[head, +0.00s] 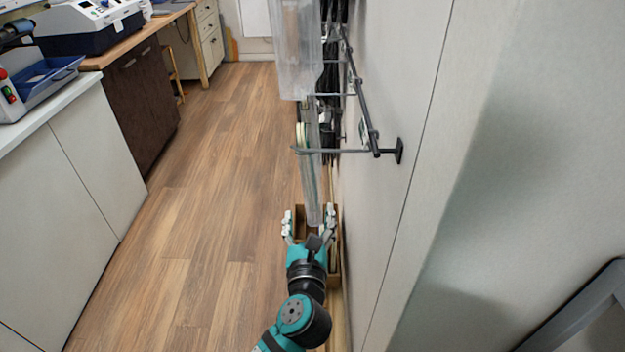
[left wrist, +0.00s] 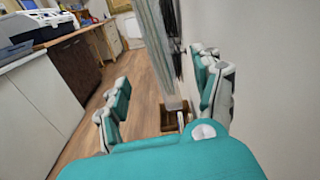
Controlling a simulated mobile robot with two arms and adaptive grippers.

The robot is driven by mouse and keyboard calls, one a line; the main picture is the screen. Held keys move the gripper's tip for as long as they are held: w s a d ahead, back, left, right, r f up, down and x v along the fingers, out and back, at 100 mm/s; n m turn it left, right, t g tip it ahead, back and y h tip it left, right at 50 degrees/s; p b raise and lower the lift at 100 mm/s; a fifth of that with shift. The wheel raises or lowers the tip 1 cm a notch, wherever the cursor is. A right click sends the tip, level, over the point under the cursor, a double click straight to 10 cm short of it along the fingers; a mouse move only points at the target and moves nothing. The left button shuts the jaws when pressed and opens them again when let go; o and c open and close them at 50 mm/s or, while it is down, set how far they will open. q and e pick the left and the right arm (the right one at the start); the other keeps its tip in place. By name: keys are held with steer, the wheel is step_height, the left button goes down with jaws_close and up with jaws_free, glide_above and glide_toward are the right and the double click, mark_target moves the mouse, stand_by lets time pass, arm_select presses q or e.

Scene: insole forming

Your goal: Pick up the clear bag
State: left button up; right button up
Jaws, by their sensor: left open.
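Clear bags hang from a dark wall rack; a large clear bag (head: 298,50) is at the top, and a narrower clear strip (head: 311,170) hangs lower. Clear hanging plastic also shows in the left wrist view (left wrist: 157,45). My left gripper (head: 309,218) is open, with its fingers to either side of the lower end of the clear strip in the head view. In the left wrist view, my left gripper (left wrist: 161,72) has its fingers spread, with the plastic ahead in the gap. I cannot tell whether any finger touches it. My right gripper is not in view.
The rack (head: 365,110) juts from the pale wall (head: 400,200) on the right, with dark items hanging behind the bags. Counters (head: 60,190) line the left. The wooden floor (head: 200,200) between is clear.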

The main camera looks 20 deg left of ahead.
mark_target(307, 178)
arm_select(q)
steer(key=w+a, duration=0.1)
steer(key=w, duration=0.1)
steer(key=w+a+r, duration=0.1)
steer(key=w, duration=0.3)
steer(key=shift+w+a+r+p, duration=0.25)
steer(key=shift+a+r+p, duration=0.05)
steer(key=shift+a+r, duration=0.1)
steer(key=x, duration=0.4)
steer(key=shift+w, duration=0.1)
steer(key=shift+w+a+f, duration=0.1)
steer(key=shift+w+a, duration=0.05)
steer(key=shift+w, duration=0.7)
steer(key=x, duration=0.4)
steer(key=shift+w, duration=0.15)
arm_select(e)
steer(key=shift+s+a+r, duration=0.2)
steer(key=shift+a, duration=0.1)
arm_select(q)
steer(key=shift+c, duration=0.2)
steer(key=c, duration=1.2)
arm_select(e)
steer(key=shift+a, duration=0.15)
